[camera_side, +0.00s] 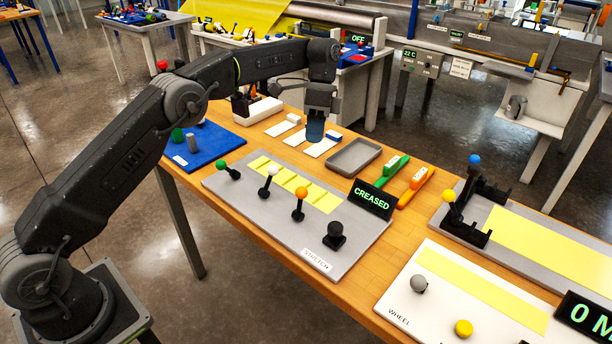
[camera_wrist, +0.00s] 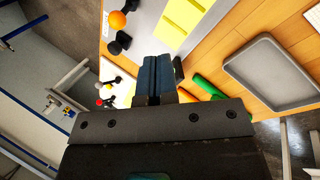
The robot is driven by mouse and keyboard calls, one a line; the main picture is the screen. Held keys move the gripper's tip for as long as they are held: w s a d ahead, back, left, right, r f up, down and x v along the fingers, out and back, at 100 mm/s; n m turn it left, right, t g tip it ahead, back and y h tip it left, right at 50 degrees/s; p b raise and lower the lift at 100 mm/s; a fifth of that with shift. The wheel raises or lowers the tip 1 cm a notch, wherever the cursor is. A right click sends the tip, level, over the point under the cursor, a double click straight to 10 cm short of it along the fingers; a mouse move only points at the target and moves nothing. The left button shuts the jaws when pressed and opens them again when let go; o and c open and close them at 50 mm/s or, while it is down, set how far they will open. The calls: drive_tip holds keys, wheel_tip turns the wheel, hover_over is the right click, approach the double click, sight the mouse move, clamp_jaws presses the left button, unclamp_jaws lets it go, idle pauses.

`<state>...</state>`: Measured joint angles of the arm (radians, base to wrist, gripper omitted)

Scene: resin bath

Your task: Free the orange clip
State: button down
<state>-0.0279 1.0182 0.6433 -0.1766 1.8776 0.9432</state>
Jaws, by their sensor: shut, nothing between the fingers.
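The likely orange clip is an orange-knobbed lever (camera_side: 299,191) on the grey STRETCH board (camera_side: 335,262). It stands roughly upright beside the yellow sheet strips (camera_side: 320,199); how it grips the sheet cannot be told. Its orange ball (camera_wrist: 117,19) shows at the top of the wrist view, with a black knob (camera_wrist: 122,42) near it. A white-knobbed lever (camera_side: 271,171) and a green-knobbed lever (camera_side: 221,163) stand to its left, leaning differently. My gripper (camera_side: 315,136) is shut and empty, above the table behind the board. Its blue-grey fingers (camera_wrist: 155,62) show in the wrist view.
A CREASED display (camera_side: 371,198) stands at the board's right rear. A grey tray (camera_side: 355,157), a green marker-like piece (camera_side: 391,171) and an orange one (camera_side: 415,188) lie behind. A blue mat (camera_side: 207,148) is left; the WHEEL board (camera_side: 410,306) is right.

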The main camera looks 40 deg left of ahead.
sight(300, 199)
drive_tip(key=x, duration=0.7)
drive_tip(key=shift+s+f, duration=0.15)
drive_tip(key=shift+f, duration=0.15)
drive_tip(key=shift+s+d, duration=0.35)
drive_tip(key=shift+s, duration=0.25)
drive_tip(key=shift+s+d, duration=0.35)
drive_tip(key=shift+s, duration=0.25)
drive_tip(key=shift+s+d+r, duration=0.1)
drive_tip(key=shift+s+d, duration=0.25)
drive_tip(key=shift+s, duration=0.25)
drive_tip(key=shift+s+r+t, duration=0.15)
drive_tip(key=shift+s+t, duration=0.1)
drive_tip(key=shift+t, duration=0.15)
